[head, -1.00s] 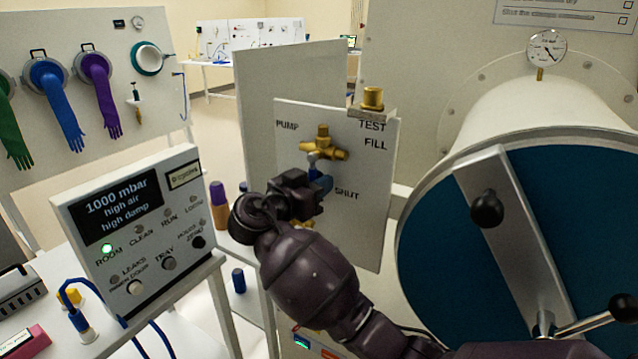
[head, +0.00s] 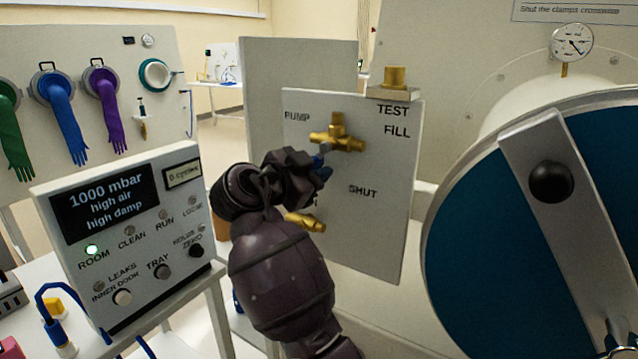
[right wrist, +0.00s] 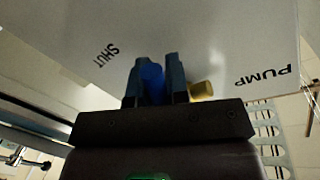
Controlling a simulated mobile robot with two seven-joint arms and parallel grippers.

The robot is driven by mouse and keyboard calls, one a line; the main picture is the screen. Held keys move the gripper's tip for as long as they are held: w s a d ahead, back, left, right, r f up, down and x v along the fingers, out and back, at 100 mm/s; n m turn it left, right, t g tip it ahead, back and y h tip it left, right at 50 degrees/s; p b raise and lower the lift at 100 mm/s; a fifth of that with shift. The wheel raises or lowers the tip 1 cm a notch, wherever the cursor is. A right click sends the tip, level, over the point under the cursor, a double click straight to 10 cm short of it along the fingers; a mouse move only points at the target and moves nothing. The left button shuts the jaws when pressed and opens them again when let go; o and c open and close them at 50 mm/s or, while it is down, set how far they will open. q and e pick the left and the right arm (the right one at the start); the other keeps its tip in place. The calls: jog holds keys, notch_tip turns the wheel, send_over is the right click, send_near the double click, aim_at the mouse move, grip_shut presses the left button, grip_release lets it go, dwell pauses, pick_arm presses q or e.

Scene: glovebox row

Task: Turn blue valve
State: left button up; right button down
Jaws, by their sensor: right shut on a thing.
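The blue valve sits on a white upright panel (head: 390,240) in the head view. Its brass body (head: 338,138) is near the top, between the printed words PUMP and FILL, with SHUT lower right. Its blue handle (head: 321,160) is mostly hidden by my right gripper (head: 318,171), below and left of the brass body. In the right wrist view the blue handle (right wrist: 152,82) stands between the two fingers of my right gripper (right wrist: 156,78), which are shut on it. My left gripper is not in view.
A second brass fitting (head: 306,222) is lower on the panel, close to my right wrist. A display box (head: 125,235) reading 1000 mbar stands at left. A large round blue door (head: 480,230) with a clamp bar (head: 545,200) is at right.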

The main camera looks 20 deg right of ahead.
jog(key=shift+w+a+r+m+b, duration=0.15)
jog(key=shift+m+b, duration=0.15)
jog(key=shift+m, duration=0.1)
jog(key=c, duration=1.1)
grip_release()
